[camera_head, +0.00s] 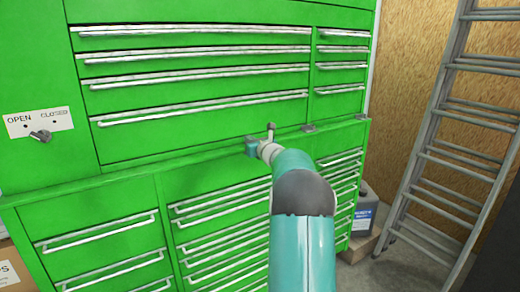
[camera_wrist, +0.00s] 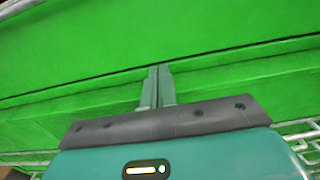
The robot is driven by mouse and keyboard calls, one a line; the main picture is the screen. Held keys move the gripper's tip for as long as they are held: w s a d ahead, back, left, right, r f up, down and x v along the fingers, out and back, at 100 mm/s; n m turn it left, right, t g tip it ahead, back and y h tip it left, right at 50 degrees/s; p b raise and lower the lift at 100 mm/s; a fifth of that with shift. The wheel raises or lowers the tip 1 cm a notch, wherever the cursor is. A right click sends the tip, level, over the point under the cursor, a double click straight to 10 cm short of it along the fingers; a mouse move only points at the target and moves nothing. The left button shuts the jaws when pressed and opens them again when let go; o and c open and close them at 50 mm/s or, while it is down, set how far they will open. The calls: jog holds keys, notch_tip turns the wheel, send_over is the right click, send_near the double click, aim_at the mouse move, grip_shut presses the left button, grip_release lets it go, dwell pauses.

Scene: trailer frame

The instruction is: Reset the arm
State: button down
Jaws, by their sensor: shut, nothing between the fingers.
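My arm reaches up from the bottom of the head view toward the green tool cabinet (camera_head: 130,178). My gripper (camera_wrist: 159,72) is shut and empty in the wrist view, its two fingers side by side against a background of green cabinet surface (camera_wrist: 230,35). In the head view the end of my arm is in front of the cabinet's middle ledge, and the fingers are too small there to make out. I cannot tell whether the fingertips touch the cabinet.
A plate marked OPEN and CLOSED (camera_head: 38,122) with a small lever (camera_head: 40,136) is on the cabinet's left. A metal ladder (camera_head: 425,180) leans at the right by a wooden wall (camera_head: 410,60).

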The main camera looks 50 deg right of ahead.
jog(key=f+v, duration=0.1)
jog(key=v, duration=0.5)
jog(key=w+a+r+n+g+y, duration=0.1)
jog(key=a+n+y, duration=0.4)
jog(key=a, duration=0.7)
jog(key=w+a+r+n+g+y, duration=0.1)
jog(key=w+a+r+n+y, duration=0.1)
jog(key=a+n, duration=0.75)
jog(key=s+a+f+n+g+y, duration=0.1)
jog(key=s+a+n+g, duration=0.15)
jog(key=a, duration=0.65)
jog(key=s+a+n+g+y, duration=0.2)
jog(key=s+a+n, duration=0.2)
jog(key=a, duration=0.6)
jog(key=s+a+f+n+g, duration=0.4)
jog(key=s+a+n, duration=0.4)
jog(key=s+a, duration=0.25)
jog(key=s+f+n+h, duration=0.2)
jog(key=s+n, duration=0.3)
jog(key=s, duration=0.2)
jog(key=s+f+n+g+h, duration=0.1)
jog(key=s+f+n+h, duration=0.2)
jog(key=s+n, duration=0.2)
jog(key=shift+s+a, duration=0.35)
jog(key=shift+s, duration=0.75)
